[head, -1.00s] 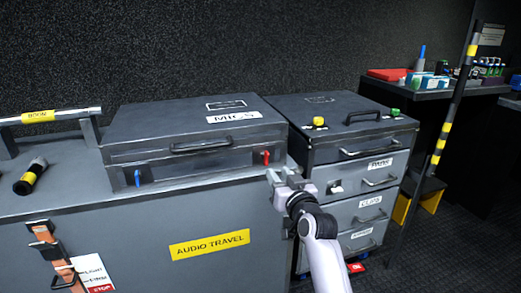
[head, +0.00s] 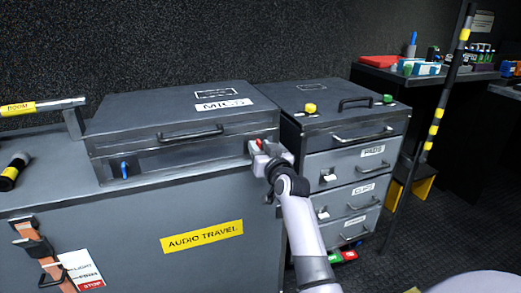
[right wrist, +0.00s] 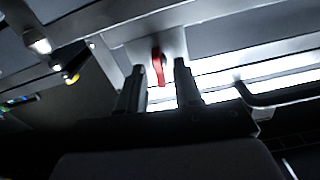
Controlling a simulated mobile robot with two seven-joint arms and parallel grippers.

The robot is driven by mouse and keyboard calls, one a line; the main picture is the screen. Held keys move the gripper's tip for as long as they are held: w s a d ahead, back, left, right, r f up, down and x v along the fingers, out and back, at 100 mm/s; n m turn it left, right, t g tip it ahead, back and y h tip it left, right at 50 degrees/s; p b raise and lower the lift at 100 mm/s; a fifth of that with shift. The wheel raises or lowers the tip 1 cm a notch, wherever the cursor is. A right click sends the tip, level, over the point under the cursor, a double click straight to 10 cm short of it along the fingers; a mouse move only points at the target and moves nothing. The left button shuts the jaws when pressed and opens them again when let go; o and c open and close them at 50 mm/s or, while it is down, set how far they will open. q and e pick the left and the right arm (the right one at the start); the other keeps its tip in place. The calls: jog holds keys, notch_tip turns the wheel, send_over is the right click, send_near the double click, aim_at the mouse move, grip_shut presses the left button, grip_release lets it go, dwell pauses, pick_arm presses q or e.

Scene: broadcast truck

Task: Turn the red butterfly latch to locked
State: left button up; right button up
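The red butterfly latch (head: 259,144) is on the right front of the grey MICS case (head: 185,120). In the right wrist view the red latch (right wrist: 158,66) is a narrow upright lever on a metal plate. My right gripper (head: 268,158) is at the latch and partly covers it in the head view. In the right wrist view its two fingers (right wrist: 159,70) are apart, one on each side of the lever, with gaps showing. A blue latch (head: 125,169) stands upright on the left front of the same case. My left gripper is not in view.
The case stands on a grey AUDIO TRAVEL trunk (head: 130,222). A grey drawer unit (head: 345,160) with yellow and green knobs stands close on the right. The MICS case handle (head: 190,134) sticks out left of my gripper. A striped pole (head: 433,130) stands farther right.

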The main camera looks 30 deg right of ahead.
grip_shut()
